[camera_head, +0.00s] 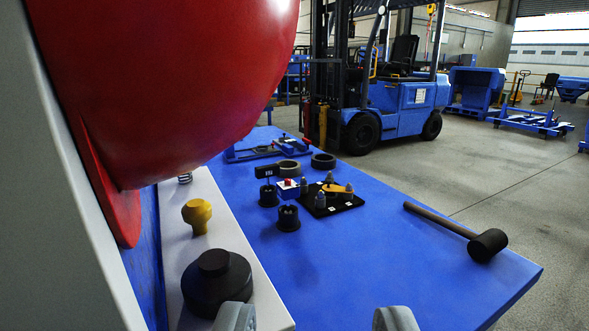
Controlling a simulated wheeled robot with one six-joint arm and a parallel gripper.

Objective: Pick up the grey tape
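The blue table (360,270) has a mallet (462,235) at right and a black plate (325,207) with small grey and yellow pieces mid-table. Black posts (288,218) stand nearer. A white strip at left carries a yellow knob (197,215) and black weight (214,285). A large red body (170,80) hangs upper left.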

